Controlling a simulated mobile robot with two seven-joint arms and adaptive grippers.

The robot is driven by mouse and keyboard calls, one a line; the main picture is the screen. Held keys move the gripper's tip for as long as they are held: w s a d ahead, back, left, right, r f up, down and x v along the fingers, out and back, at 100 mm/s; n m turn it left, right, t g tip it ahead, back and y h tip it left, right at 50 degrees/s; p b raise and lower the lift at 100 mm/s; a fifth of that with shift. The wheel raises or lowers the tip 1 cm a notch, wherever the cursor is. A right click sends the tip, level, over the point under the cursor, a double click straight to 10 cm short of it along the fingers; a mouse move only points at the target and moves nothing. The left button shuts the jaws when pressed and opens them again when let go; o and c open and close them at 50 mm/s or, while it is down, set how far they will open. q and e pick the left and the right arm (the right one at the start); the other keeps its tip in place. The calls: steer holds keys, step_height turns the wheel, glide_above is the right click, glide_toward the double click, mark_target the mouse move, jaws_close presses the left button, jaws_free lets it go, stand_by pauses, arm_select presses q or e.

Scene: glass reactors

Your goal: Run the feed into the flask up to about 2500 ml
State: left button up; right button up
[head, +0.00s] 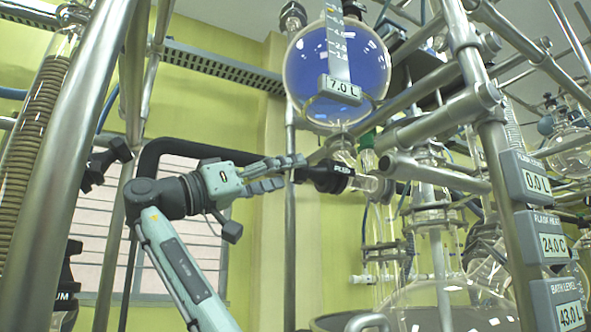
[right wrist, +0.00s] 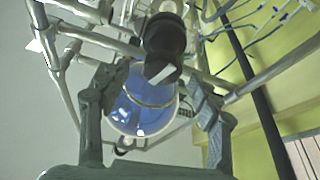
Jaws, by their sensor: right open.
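The round feed vessel (head: 305,65), holding blue liquid, hangs at top centre with a 7.0 L display (head: 339,89). Below its neck sits a black valve knob (head: 328,178) on a glass joint. My right gripper (head: 293,172) is open just left of the knob, fingers pointing at it. In the right wrist view the dark knob (right wrist: 165,42) shows ahead between the spread fingers (right wrist: 154,82), with the blue vessel behind; contact cannot be told. The glass flask (head: 450,306) is low at right, partly cut off. Its display (head: 537,184) reads 0.0 L. My left gripper is not in view.
Steel frame posts and clamps (head: 488,95) crowd the right side. More displays read 24.0 C (head: 553,244) and 43.0 L for the bath level (head: 569,314). A coiled glass column (head: 35,140) stands at far left. Open space lies below my right gripper.

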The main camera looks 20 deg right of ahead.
mark_target(294, 171)
steer(key=x, duration=0.4)
steer(key=shift+w, duration=0.1)
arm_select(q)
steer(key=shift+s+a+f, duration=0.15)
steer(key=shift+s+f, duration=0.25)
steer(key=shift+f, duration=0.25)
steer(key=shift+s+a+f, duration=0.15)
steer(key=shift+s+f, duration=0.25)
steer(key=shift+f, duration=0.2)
arm_select(e)
steer(key=c, duration=1.2)
steer(key=shift+o, duration=0.2)
steer(key=shift+n, duration=0.5)
steer(key=n+t, duration=0.1)
steer(key=n, duration=0.1)
steer(key=n+t+y+b, duration=0.1)
steer(key=n, duration=0.1)
steer(key=shift+n+t+y, duration=0.3)
steer(key=shift+t, duration=0.1)
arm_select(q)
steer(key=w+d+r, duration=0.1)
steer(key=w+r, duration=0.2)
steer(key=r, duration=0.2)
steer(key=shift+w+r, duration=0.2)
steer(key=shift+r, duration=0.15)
arm_select(e)
steer(key=shift+n+t+y, duration=0.5)
steer(key=shift+n+y, duration=0.1)
steer(key=shift+n, duration=1.4)
